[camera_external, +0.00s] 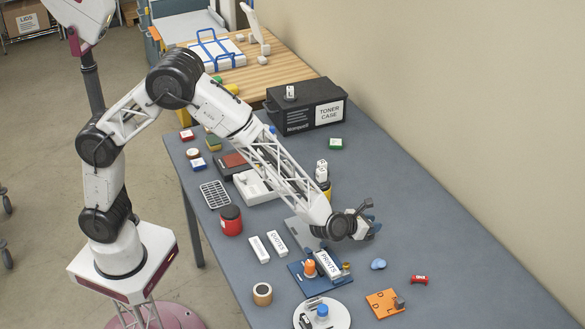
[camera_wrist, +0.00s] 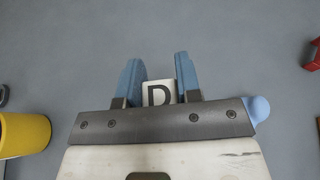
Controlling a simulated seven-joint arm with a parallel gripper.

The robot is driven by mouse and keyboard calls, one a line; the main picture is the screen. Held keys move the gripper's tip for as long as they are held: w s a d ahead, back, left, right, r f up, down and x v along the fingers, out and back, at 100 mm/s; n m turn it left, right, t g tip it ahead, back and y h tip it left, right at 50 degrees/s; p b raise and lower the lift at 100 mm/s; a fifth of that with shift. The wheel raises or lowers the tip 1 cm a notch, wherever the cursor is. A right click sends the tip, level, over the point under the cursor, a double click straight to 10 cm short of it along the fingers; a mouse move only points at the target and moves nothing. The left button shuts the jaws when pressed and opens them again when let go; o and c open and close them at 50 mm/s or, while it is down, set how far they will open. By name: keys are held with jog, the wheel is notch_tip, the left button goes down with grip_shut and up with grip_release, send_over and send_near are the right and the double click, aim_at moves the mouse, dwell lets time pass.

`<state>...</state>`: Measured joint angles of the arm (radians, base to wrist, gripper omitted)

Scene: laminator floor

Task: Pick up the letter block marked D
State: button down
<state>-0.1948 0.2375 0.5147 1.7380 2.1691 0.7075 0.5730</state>
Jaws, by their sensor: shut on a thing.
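The letter block D (camera_wrist: 159,93) is white with a black D and sits between the two blue fingers of my gripper (camera_wrist: 158,80) in the wrist view. My gripper is shut on it. The block's lower part is hidden behind the dark gripper bar. In the external view my gripper (camera_external: 372,228) is over the right part of the blue-grey table, and the block is hidden there. How high the block is above the table I cannot tell.
A blue lump (camera_external: 378,264), a red piece (camera_external: 419,279), an orange plate (camera_external: 385,303) and a blue tray (camera_external: 305,280) lie near my gripper. A yellow container (camera_wrist: 24,134) is at the wrist view's left. The black toner case (camera_external: 295,118) stands behind.

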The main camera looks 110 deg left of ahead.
jog(key=shift+s+d+r, duration=0.1)
jog(key=shift+s+d, duration=0.2)
jog(key=shift+s, duration=0.7)
jog(key=shift+s+d+r, duration=0.15)
jog(key=shift+s+d, duration=0.2)
jog(key=shift+s, duration=0.65)
jog(key=shift+s+d+r, duration=0.1)
jog(key=shift+s+d, duration=0.2)
jog(key=shift+s, duration=0.7)
jog(key=shift+s, duration=0.1)
